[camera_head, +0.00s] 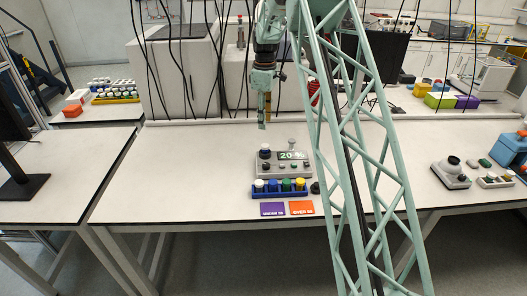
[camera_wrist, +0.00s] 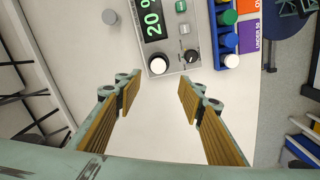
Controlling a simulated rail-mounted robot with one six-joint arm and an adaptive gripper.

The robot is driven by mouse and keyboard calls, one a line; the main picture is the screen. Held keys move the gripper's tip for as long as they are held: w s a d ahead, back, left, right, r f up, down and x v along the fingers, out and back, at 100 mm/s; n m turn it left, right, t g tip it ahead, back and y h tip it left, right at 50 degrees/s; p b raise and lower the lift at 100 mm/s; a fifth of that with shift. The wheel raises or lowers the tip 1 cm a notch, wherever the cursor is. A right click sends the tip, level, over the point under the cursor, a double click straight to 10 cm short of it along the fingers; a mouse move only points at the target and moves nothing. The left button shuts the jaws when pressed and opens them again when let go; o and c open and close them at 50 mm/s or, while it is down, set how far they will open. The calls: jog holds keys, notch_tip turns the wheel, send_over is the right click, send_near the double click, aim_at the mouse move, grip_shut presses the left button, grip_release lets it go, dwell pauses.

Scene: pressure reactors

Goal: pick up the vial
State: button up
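Several vials with coloured caps stand in a blue rack (camera_head: 293,194) at the table's front. Their caps are white (camera_head: 259,184), blue (camera_head: 273,185), green (camera_head: 286,184) and yellow (camera_head: 300,183). Part of the rack also shows at the top right of the wrist view (camera_wrist: 216,42). A white-topped round piece (camera_wrist: 157,64) with a dark rim is on the grey device; I cannot tell whether it is a vial or a knob. My gripper (camera_wrist: 158,86) is open and empty, with this piece ahead between its fingers. In the head view my gripper (camera_head: 265,113) hangs above the table behind the device.
The grey device (camera_head: 283,168) has a display reading 20. A small grey-topped piece (camera_wrist: 109,16) stands beside it. Purple (camera_head: 272,209) and orange (camera_head: 301,207) labels lie in front of the rack. The table left of the device is clear. Black cables hang behind.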

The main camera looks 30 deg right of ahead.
aim_at(265, 145)
jog(key=shift+w+d+f, duration=0.15)
jog(key=shift+w+f, duration=0.1)
jog(key=shift+f, duration=0.25)
jog(key=shift+f, duration=0.15)
jog(key=shift+f, duration=4.2)
jog(key=shift+s+f, duration=0.1)
jog(key=shift+f, duration=2.45)
jog(key=c, duration=0.9)
